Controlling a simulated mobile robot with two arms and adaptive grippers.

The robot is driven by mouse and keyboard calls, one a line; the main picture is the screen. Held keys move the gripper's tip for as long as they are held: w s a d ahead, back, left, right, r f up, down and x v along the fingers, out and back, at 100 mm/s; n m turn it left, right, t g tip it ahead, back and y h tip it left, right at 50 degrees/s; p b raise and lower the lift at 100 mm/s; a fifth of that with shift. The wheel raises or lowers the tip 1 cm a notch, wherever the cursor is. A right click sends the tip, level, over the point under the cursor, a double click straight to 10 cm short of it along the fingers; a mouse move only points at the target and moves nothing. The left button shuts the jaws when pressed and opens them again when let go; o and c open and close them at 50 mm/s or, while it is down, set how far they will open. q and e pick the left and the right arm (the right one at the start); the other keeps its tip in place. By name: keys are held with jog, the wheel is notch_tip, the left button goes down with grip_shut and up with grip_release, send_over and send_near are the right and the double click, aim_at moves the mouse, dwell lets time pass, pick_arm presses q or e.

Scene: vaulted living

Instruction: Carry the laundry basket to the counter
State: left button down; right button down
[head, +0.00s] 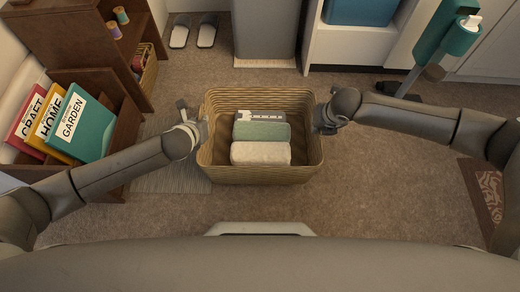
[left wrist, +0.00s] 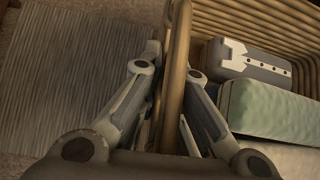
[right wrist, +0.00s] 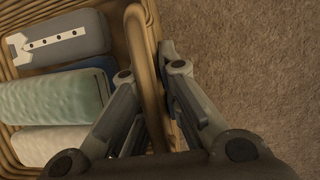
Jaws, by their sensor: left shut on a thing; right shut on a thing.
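The laundry basket (head: 262,174) is a woven tan basket in the middle of the head view, held between my two arms. Folded laundry lies in it: a white towel (head: 261,153), a green towel (head: 262,131) and a grey folded piece with a white strip (right wrist: 65,38). My left gripper (head: 197,128) is shut on the basket's left rim; in the left wrist view the rim (left wrist: 175,75) runs between its fingers. My right gripper (head: 322,120) is shut on the right rim, which passes between its fingers in the right wrist view (right wrist: 146,75). The basket looks upright. Its underside is hidden.
A brown shelf with books (head: 85,125) stands at the left. A grey cabinet (head: 265,30) and a white unit with a blue bin (head: 361,10) stand ahead. Slippers (head: 207,36) lie at the back left. A teal-topped stand (head: 440,40) is at the right. Carpet (head: 385,185) is open at the right.

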pick_arm(q)
jog(key=shift+r, duration=0.15)
pick_arm(e)
jog(key=shift+w+r, duration=0.15)
jog(key=shift+r, duration=0.05)
